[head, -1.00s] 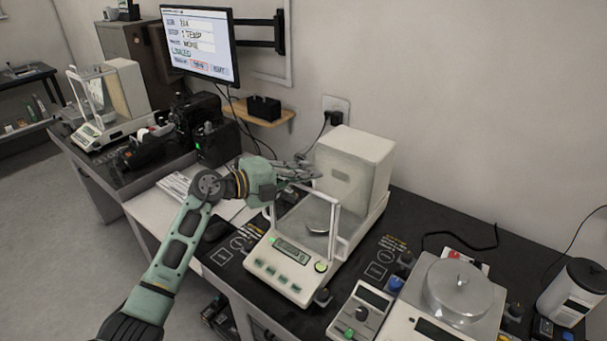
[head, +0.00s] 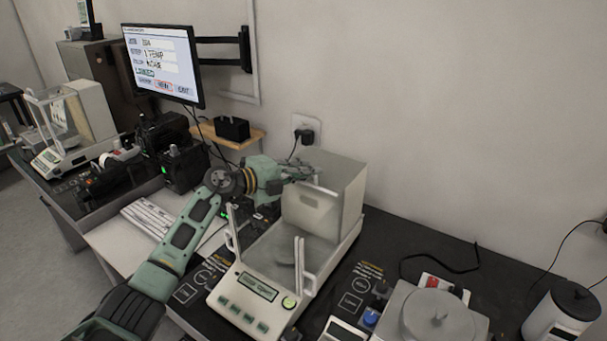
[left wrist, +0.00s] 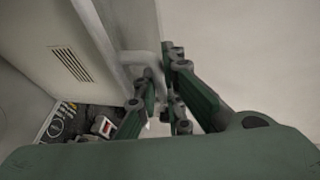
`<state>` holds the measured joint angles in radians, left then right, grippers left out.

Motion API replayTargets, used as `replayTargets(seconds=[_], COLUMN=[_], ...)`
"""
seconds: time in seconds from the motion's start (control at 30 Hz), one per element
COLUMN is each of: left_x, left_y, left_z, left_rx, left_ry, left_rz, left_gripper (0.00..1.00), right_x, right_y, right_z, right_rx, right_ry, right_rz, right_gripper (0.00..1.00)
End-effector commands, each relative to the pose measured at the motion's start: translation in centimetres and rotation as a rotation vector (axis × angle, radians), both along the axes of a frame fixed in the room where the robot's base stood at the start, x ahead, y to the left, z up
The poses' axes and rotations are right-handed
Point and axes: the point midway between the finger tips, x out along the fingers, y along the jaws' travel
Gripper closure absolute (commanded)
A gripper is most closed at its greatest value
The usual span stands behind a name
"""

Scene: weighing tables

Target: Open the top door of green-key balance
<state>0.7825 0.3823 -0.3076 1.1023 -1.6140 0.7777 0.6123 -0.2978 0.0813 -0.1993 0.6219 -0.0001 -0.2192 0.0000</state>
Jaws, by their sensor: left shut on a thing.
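The green-key balance (head: 243,306) stands on the dark table in the head view, with green keys, a display and a round lit green button along its front. Two pale posts rise at the front of its weighing chamber, and a pale housing (head: 345,185) stands behind. Clear panes are hard to make out. My left gripper (head: 303,172) is at the upper front edge of that housing. In the left wrist view its fingers (left wrist: 158,100) close around a pale curved handle (left wrist: 148,62) beside the housing. The fingers partly hide the handle. My right gripper is out of view.
Another balance (head: 440,316) with a round pan stands close on the right. A monitor (head: 165,62) on a wall arm and a small shelf (head: 222,137) are behind my left arm. A keyboard (head: 155,212) lies left. A second glass-chambered balance (head: 72,125) stands far left.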

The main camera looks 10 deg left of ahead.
Motion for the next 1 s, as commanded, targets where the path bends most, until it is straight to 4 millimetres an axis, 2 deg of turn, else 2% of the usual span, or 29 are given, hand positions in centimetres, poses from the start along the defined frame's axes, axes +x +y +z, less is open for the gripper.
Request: replayTargets(seconds=[0.23,0.27,0.33,0.7,0.87,1.0], left_x=[0.0,0.0,0.0,-0.2,-1.5,-3.7], left_y=[0.0,0.0,0.0,0.2,1.6,3.6], left_z=[-0.3,-0.3,-0.3,-0.1,0.1,0.6], left_rx=[0.007,0.006,0.006,0.004,0.005,0.008], left_ry=[0.002,0.002,0.002,0.001,0.001,0.001], left_rz=[0.000,0.000,0.000,0.000,0.002,0.003], left_gripper=[1.00,0.90,0.84,0.83,0.83,0.83], right_x=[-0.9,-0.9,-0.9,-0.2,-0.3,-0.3], right_y=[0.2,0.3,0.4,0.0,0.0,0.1], right_z=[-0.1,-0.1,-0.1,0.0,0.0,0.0], right_rx=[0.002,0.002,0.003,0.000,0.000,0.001], right_ry=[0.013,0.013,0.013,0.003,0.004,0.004], right_rz=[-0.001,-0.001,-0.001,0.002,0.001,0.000], right_gripper=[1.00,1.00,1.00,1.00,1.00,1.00])
